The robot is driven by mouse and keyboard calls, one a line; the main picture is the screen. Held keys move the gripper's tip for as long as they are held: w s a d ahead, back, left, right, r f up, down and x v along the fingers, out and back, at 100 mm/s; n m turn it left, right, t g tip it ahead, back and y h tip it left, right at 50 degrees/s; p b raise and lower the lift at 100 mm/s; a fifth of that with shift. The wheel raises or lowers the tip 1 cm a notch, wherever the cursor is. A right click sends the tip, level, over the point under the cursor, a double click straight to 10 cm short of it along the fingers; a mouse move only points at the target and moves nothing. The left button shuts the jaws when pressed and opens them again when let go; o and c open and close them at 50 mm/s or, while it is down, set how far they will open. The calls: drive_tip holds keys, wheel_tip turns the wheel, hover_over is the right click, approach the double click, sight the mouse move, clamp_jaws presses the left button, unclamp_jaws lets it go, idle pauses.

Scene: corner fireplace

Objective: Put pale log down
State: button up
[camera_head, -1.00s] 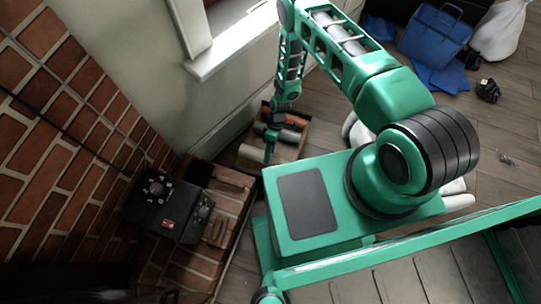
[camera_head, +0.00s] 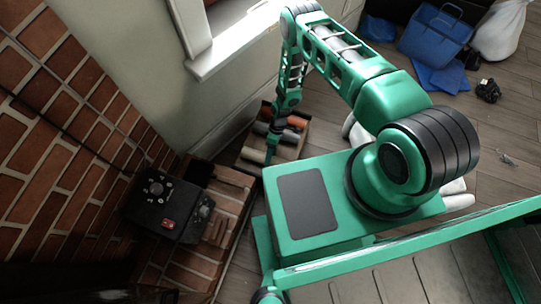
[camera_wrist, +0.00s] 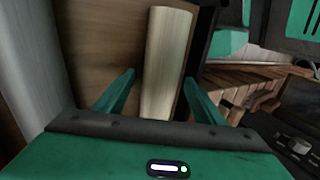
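The pale log (camera_head: 252,155) lies at the near left end of a brown wooden tray (camera_head: 246,166) on the floor by the wall. In the wrist view the pale log (camera_wrist: 168,50) lies lengthwise over a brown wooden surface (camera_wrist: 105,45), between the fingers of my gripper (camera_wrist: 160,88). The fingers stand apart. A gap shows between the left finger and the log, and the right finger is close to its right edge. Whether it touches is unclear. In the head view my gripper (camera_head: 268,154) is low over the tray beside the log, partly hidden by the arm.
An orange-brown log (camera_head: 297,122) and a greyish log (camera_head: 262,128) lie farther back in the tray. A black stove-like box (camera_head: 165,208) stands on the brick hearth (camera_head: 225,205) to the left. A blue bag (camera_head: 435,32) stands at the back right.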

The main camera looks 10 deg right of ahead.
drive_tip(key=shift+r, duration=0.15)
drive_tip(key=v, duration=1.2)
drive_tip(key=shift+w, duration=0.1)
drive_tip(key=w+d+r+m+t+h, duration=0.15)
drive_tip(key=d+r, duration=0.45)
drive_tip(key=r, duration=0.7)
drive_tip(key=w+d+r+m, duration=0.3)
drive_tip(key=d+r, duration=0.3)
drive_tip(key=r, duration=0.7)
drive_tip(key=w+d+r+m+t+h, duration=0.1)
drive_tip(key=w+d+r+m, duration=0.15)
drive_tip(key=d+r, duration=0.8)
drive_tip(key=s+d+r+m+t, duration=0.1)
drive_tip(key=s+r+m, duration=0.2)
drive_tip(key=s+r, duration=0.45)
drive_tip(key=s+d+r+m, duration=0.15)
drive_tip(key=s+r, duration=0.25)
drive_tip(key=r, duration=0.7)
drive_tip(key=s+r+m, duration=0.3)
drive_tip(key=s, duration=0.6)
drive_tip(key=s+r+m+t, duration=0.1)
drive_tip(key=s+r+m, duration=0.2)
drive_tip(key=s, duration=0.5)
drive_tip(key=shift+s+d+r, duration=0.4)
drive_tip(key=shift+d+r, duration=0.1)
drive_tip(key=shift+r, duration=0.2)
